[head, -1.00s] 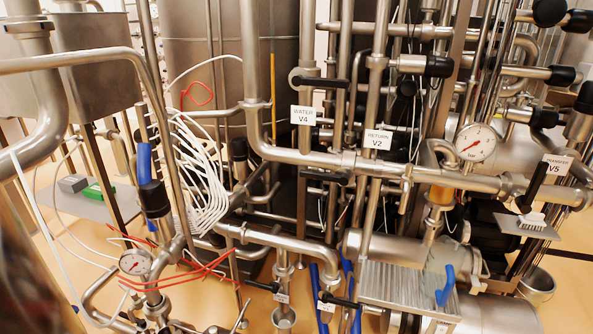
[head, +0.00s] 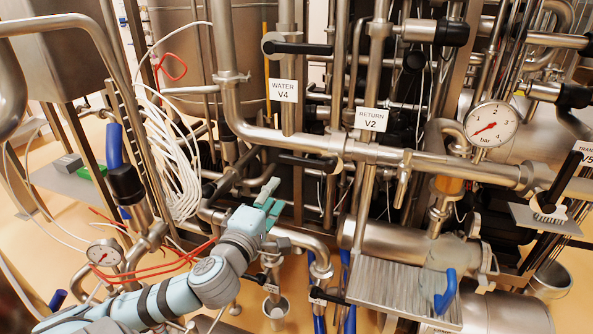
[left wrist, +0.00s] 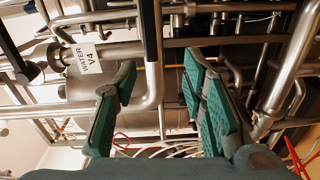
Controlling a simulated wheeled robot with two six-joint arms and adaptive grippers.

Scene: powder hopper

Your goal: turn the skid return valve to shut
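The white RETURN V2 tag (head: 371,120) hangs on a vertical steel pipe near the middle of the head view. A black lever (head: 308,160) lies roughly level, below and left of this tag; I cannot tell for sure that it belongs to V2. My left gripper (head: 273,198) is below and left of that lever, apart from it, with fingers pointing up and right. In the left wrist view its green-padded fingers (left wrist: 160,95) are spread with nothing held between them. My right gripper is not in view.
The WATER V4 tag (head: 283,90) hangs left of V2, below a level black lever (head: 300,48). A pressure gauge (head: 490,125) stands at right. White cables (head: 175,165) and red wires (head: 165,262) crowd the left. A ribbed metal plate (head: 395,290) is below right.

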